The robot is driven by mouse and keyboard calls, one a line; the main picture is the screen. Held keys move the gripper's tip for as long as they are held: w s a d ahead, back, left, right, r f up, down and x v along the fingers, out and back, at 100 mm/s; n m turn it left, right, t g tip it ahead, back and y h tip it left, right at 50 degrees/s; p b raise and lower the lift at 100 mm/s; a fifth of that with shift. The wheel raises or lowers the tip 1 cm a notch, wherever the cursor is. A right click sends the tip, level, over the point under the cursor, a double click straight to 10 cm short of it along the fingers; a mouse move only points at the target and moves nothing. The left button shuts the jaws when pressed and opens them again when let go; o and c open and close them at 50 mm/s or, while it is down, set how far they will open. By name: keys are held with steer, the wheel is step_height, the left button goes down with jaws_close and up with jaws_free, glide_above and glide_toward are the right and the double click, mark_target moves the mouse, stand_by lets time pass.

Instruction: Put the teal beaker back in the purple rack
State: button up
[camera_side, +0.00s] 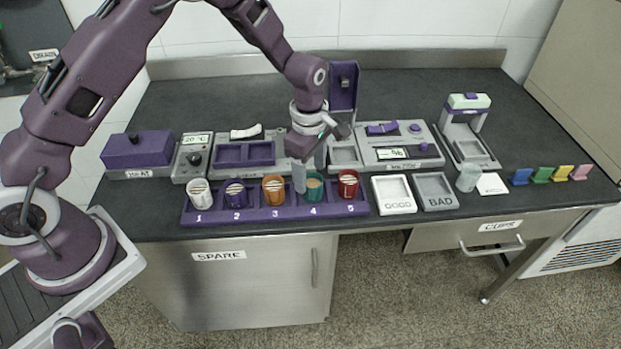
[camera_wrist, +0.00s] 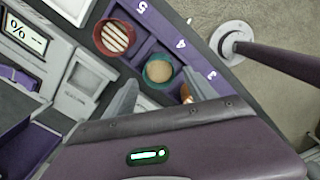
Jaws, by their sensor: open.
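The teal beaker (camera_side: 314,188) stands upright at slot 4 of the purple rack (camera_side: 262,214), with a tan surface showing inside. It also shows in the wrist view (camera_wrist: 158,71), in line with the label 4 on the rack (camera_wrist: 196,62). My gripper (camera_side: 309,172) is above and right at the teal beaker in the side view. In the wrist view my gripper (camera_wrist: 160,94) is open, with one finger on each side of the beaker's near edge and a gap visible. The left finger hides part of the beaker's side in the side view.
White (camera_side: 200,193), purple (camera_side: 236,193), orange (camera_side: 274,190) and red (camera_side: 347,184) beakers with striped tops fill the other slots. The GOOD tray (camera_side: 394,209) and BAD tray (camera_side: 436,205) lie to the right. Instruments stand behind the rack.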

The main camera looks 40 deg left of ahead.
step_height(320, 180, up, 9)
steer(key=s+a+r+m+t, duration=0.3)
steer(key=s+r+m, duration=0.8)
steer(key=s+r, duration=0.55)
steer(key=s+a+r+m+t, duration=0.1)
steer(key=s+a+m+t, duration=0.1)
steer(key=s+m, duration=0.6)
steer(key=s, duration=0.4)
steer(key=shift+s+r+m, duration=0.15)
steer(key=shift+s+m, duration=0.05)
steer(key=shift+m, duration=0.2)
